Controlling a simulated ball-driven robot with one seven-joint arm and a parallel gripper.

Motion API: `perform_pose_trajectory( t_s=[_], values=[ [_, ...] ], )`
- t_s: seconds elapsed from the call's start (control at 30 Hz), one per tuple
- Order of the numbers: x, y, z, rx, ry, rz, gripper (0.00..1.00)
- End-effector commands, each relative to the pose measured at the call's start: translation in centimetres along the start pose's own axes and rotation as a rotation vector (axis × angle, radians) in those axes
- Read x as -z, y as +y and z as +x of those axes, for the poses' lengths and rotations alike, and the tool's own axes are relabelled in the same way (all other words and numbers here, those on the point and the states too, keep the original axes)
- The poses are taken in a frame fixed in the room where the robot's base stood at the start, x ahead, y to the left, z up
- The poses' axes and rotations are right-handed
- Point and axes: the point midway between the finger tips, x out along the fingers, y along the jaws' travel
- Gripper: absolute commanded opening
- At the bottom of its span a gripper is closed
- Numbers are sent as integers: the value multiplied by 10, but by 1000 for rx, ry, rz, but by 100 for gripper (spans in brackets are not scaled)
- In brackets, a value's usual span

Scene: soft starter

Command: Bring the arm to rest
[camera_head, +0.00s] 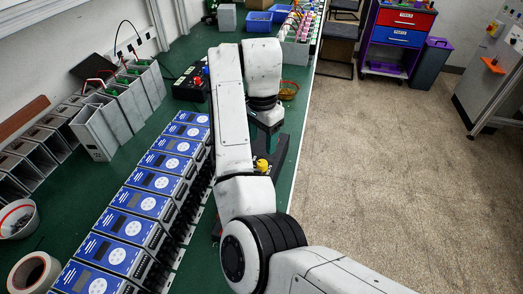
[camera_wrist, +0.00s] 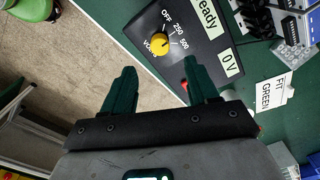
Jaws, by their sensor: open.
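My white arm (camera_head: 232,120) reaches out over the green bench in the head view, bent at its far end. In the wrist view my gripper (camera_wrist: 157,88) is open, with its two dark green fingers apart and nothing between them. Beyond the fingertips is a black meter (camera_wrist: 198,30) with a yellow dial knob (camera_wrist: 160,43) marked OFF, 250 and 500, and labels reading "eady" and "0 V". The yellow knob also shows beside my arm in the head view (camera_head: 262,165).
A row of blue-faced soft starters (camera_head: 140,202) stands left of my arm. A "FIT GREEN" card (camera_wrist: 272,92) lies near the meter. The floor (camera_head: 390,170) to the right is open.

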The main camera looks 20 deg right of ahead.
Motion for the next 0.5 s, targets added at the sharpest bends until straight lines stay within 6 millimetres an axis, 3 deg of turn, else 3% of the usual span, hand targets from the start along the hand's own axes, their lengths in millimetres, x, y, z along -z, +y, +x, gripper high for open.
perform_pose_trajectory(
  t_s=[0.03, 0.2, 0.5],
  values=[
    [-1, -1, -11, 3, -3, 0, 59],
    [-1, -1, -21, 1, -1, 0, 59],
    [0, 0, -22, 0, -1, 0, 59]
  ],
)
